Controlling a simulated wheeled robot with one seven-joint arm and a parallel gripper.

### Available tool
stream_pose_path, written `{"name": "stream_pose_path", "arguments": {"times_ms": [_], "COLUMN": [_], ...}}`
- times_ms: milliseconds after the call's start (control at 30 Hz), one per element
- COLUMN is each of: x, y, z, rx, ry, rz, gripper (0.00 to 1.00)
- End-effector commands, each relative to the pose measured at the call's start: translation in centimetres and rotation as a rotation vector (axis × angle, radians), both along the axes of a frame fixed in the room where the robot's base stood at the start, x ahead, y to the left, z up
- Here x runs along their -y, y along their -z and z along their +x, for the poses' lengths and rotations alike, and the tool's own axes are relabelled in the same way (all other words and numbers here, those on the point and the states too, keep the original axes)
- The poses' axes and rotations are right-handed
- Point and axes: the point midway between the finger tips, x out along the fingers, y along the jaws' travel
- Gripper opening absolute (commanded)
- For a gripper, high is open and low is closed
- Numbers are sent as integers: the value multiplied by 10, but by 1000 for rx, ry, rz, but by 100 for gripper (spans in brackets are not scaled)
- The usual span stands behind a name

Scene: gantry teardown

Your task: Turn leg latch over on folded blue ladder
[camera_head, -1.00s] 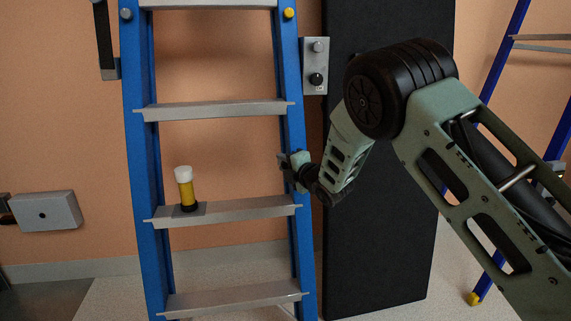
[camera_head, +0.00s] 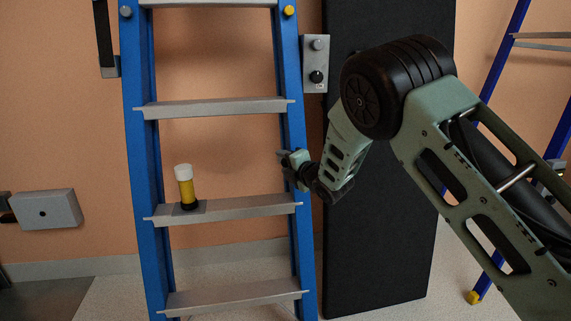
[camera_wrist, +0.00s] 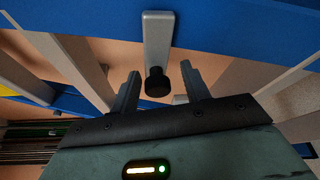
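The blue ladder (camera_head: 137,170) stands upright in front of the wall, with grey treads. In the wrist view its blue rail (camera_wrist: 230,32) crosses the top, and the leg latch (camera_wrist: 158,38), a grey bar ending in a black knob (camera_wrist: 157,82), hangs down from it. My gripper (camera_wrist: 160,72) is open, with one finger on each side of the knob; gaps show on both sides. In the head view my gripper (camera_head: 285,160) is at the ladder's right rail, and the latch cannot be made out there.
A yellow canister with a white cap (camera_head: 185,187) stands on a ladder tread. A dark panel (camera_head: 375,250) stands right of the ladder, and a grey control box (camera_head: 315,64) is on the wall. Another blue ladder (camera_head: 505,50) is at the right.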

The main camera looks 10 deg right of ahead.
Motion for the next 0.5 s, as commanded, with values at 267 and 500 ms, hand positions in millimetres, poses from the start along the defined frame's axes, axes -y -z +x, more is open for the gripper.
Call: {"name": "stream_pose_path", "arguments": {"times_ms": [267,500], "x": [4,23], "y": [-3,-9], "z": [-13,-58], "rx": [0,-1], "ry": [-1,1], "rz": [1,3], "gripper": [46,46]}}
